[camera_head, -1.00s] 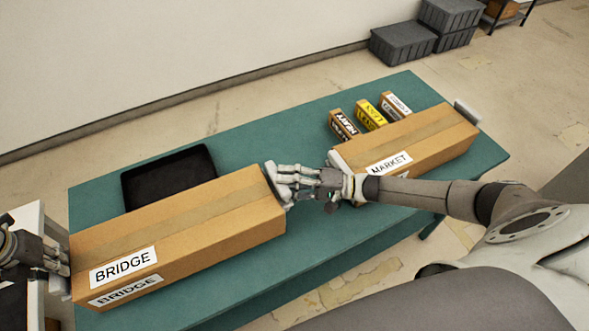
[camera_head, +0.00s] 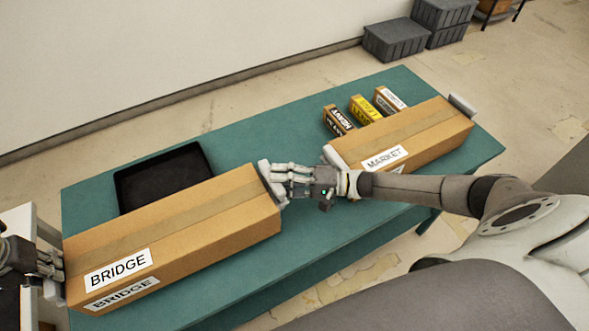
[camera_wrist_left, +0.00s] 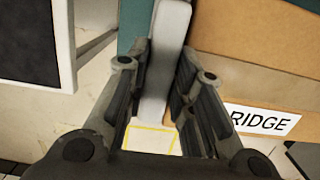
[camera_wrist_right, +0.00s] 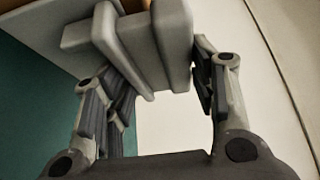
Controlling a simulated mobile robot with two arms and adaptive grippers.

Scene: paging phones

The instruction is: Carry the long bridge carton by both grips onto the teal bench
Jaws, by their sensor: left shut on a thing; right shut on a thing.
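The long bridge carton (camera_head: 185,232) is a brown box with white BRIDGE labels. In the head view it is over the near left part of the teal bench (camera_head: 235,143); I cannot tell whether it touches the top. My left gripper (camera_head: 54,268) is shut on the grip at its left end. The left wrist view shows that pale grip (camera_wrist_left: 160,75) between the fingers, beside the carton wall (camera_wrist_left: 255,85). My right gripper (camera_head: 272,178) is shut on the grip at the right end. The right wrist view shows that grey grip (camera_wrist_right: 160,50) between the fingers.
A black tray (camera_head: 122,188) lies behind the bridge carton. A MARKET carton (camera_head: 425,133) and three small labelled boxes, including a yellow one (camera_head: 364,110), occupy the bench's right part. A white-topped stand (camera_head: 18,222) is at far left. Grey bins (camera_head: 400,42) stand on the floor behind.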

